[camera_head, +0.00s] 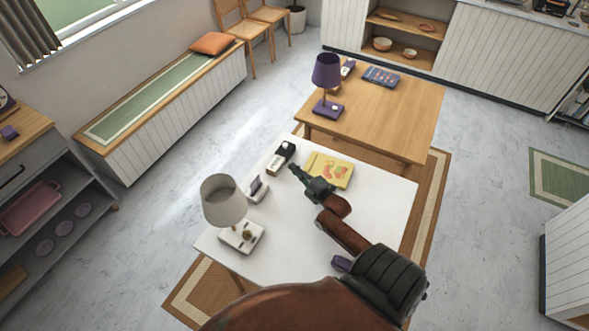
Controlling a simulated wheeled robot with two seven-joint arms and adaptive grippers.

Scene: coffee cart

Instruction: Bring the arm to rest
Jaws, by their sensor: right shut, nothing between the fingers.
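My right arm comes in from the bottom and reaches over the white table (387,194). Its gripper (294,168) is shut and empty, near the table's far left part. A small dark box with a pale side (282,155) lies just beyond the fingertips; I cannot tell whether they touch. A yellow book with an orange picture (330,169) lies to the right of the gripper. My left gripper is not in view.
A lamp with a grey shade (223,202) and a small purple-and-white item (257,189) stand left on the white table. A wooden table (400,107) with a purple lamp (327,72) is behind. A bench (160,95) runs along the wall.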

